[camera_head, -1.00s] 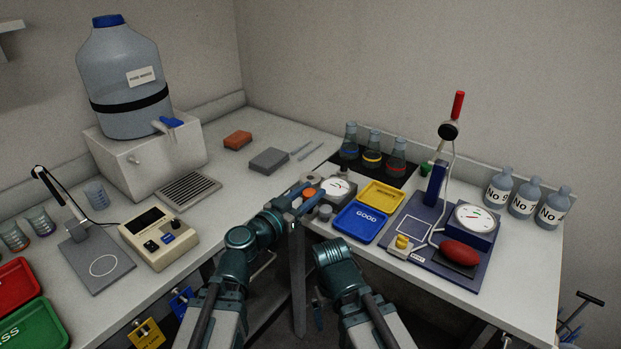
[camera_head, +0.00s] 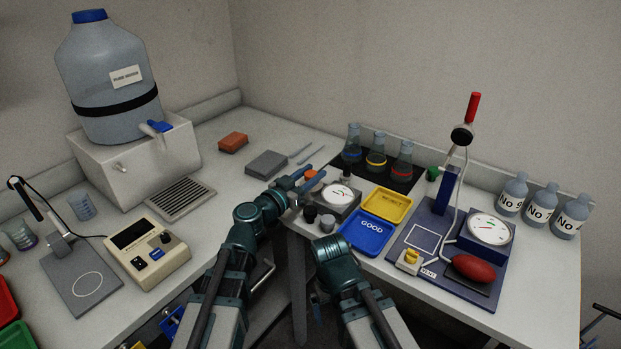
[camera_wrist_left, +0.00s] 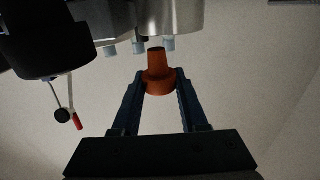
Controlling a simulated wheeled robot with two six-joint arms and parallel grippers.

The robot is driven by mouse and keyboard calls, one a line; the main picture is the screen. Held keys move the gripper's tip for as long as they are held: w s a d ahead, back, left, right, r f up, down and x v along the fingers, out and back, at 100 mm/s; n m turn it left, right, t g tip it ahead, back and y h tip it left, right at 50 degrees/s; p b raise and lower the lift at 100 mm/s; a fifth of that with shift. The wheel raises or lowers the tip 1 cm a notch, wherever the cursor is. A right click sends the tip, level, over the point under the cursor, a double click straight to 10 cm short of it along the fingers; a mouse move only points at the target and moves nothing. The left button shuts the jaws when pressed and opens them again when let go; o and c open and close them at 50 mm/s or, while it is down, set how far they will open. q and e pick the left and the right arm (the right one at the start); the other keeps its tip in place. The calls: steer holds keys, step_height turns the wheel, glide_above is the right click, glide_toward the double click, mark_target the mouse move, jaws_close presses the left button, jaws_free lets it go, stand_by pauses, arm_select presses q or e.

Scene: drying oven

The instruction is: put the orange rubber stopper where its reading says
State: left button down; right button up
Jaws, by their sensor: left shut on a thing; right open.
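The orange rubber stopper (camera_head: 312,174) is between the fingertips of my left gripper (camera_head: 302,180), above the table by the small grey dial tester. The left wrist view shows the stopper (camera_wrist_left: 159,76) gripped upright, its narrow end up. The grey tester with its round white dial (camera_head: 340,194) is just right of the gripper; the reading is too small to make out. A blue tray marked GOOD (camera_head: 367,245) and a yellow tray with unclear lettering (camera_head: 388,193) lie right of it. My right gripper (camera_head: 318,298) is low in front of the table, empty, fingers barely visible.
Black (camera_head: 309,214) and grey (camera_head: 327,222) stoppers stand before the tester. Flasks (camera_head: 376,157) stand behind. A blue stand with a dial (camera_head: 489,229) and red bulb (camera_head: 473,269) is at right. Red (camera_head: 6,300) and green (camera_head: 14,338) trays are cut off at left.

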mark_target(311, 171)
arm_select(q)
steer(key=shift+w, duration=0.35)
steer(key=shift+w+f+b, duration=0.3)
steer(key=shift+w, duration=0.25)
steer(key=shift+w+f+b, duration=0.3)
steer(key=shift+w, duration=0.2)
steer(key=shift+s+f+b, duration=0.1)
steer(key=shift+f+b, duration=0.6)
steer(key=shift+s+f+b, duration=0.2)
steer(key=shift+f+b, duration=0.15)
steer(key=shift+b, duration=0.1)
steer(key=shift+w+f, duration=0.25)
steer(key=shift+f, duration=0.05)
steer(key=shift+r, duration=0.2)
steer(key=shift+s, duration=0.1)
steer(key=shift+f, duration=0.25)
steer(key=shift+c, duration=2.2)
jaws_free()
steer(key=shift+r, duration=0.1)
